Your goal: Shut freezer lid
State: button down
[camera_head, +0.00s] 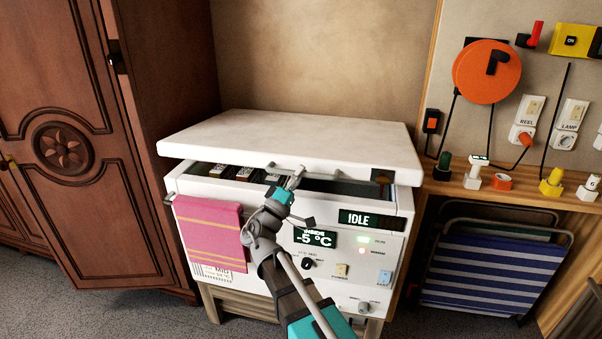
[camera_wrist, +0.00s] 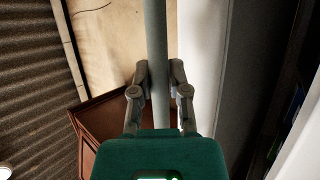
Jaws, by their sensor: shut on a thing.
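The white freezer lid (camera_head: 300,137) is tilted slightly up, with its front edge apart from the white freezer body (camera_head: 388,238). A dark gap shows under the front edge, with several dark packages (camera_head: 222,171) inside. My gripper (camera_head: 296,176) is at the middle of the lid's front edge, at its handle. In the wrist view my gripper (camera_wrist: 159,78) is shut on a grey-green bar, the lid handle (camera_wrist: 155,28), which runs between the two fingers. My fingers hide part of the handle in the head view.
A pink towel (camera_head: 209,232) hangs on the freezer's front left. The front panel has an "IDLE" display (camera_head: 358,218) and a "-5 °C" display (camera_head: 315,238). A wooden cabinet (camera_head: 75,150) stands at left. A shelf (camera_head: 520,190) with plugs and folded striped chairs (camera_head: 490,270) are at right.

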notch_tip(320, 180, down, 7)
jog(key=b, duration=0.6)
jog(key=shift+s+a+f, duration=0.1)
jog(key=shift+s+f, duration=0.05)
jog(key=shift+f, duration=0.05)
jog(key=c, duration=0.6)
grip_release()
jog(key=shift+r, duration=0.15)
